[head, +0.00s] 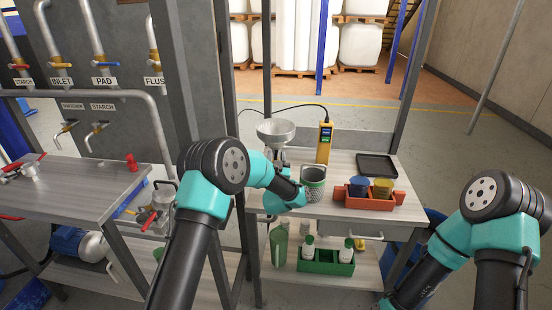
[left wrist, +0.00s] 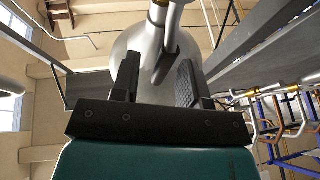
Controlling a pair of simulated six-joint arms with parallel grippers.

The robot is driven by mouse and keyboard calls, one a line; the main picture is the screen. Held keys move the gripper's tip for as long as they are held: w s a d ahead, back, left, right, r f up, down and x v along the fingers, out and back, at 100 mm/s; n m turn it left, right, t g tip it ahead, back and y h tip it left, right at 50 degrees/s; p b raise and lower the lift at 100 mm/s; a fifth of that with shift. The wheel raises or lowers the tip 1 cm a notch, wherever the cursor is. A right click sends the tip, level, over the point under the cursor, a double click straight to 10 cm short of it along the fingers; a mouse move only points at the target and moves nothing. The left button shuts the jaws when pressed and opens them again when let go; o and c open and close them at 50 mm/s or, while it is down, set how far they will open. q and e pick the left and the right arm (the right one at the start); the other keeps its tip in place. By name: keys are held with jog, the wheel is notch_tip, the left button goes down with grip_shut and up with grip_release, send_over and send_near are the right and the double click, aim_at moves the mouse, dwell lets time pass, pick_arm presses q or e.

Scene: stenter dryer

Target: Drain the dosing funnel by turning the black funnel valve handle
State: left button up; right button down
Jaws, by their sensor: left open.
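The silver dosing funnel (head: 276,130) stands at the back left of the right-hand table, its wide bowl upward. Its lower part is hidden behind my left arm in the head view. In the left wrist view, its pale metal body (left wrist: 135,45) and a stem with a brass-coloured ring fill the space ahead of the fingers. I cannot clearly make out the black valve handle; a dark grey lever-like piece shows beside the stem. My left gripper (left wrist: 157,85) is open, its fingers on either side of the stem's lower end; contact cannot be told. My right gripper is out of view.
A dark mesh cup (head: 313,185), a yellow meter (head: 325,142), a black tray (head: 377,167) and a red caddy (head: 350,203) with jars share the tabletop. A green caddy (head: 325,267) with bottles stands on the lower shelf. Upright frame posts flank the table.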

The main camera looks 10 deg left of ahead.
pick_arm(q)
jog(key=shift+c, duration=0.4)
grip_shut()
jog(key=shift+d, duration=0.1)
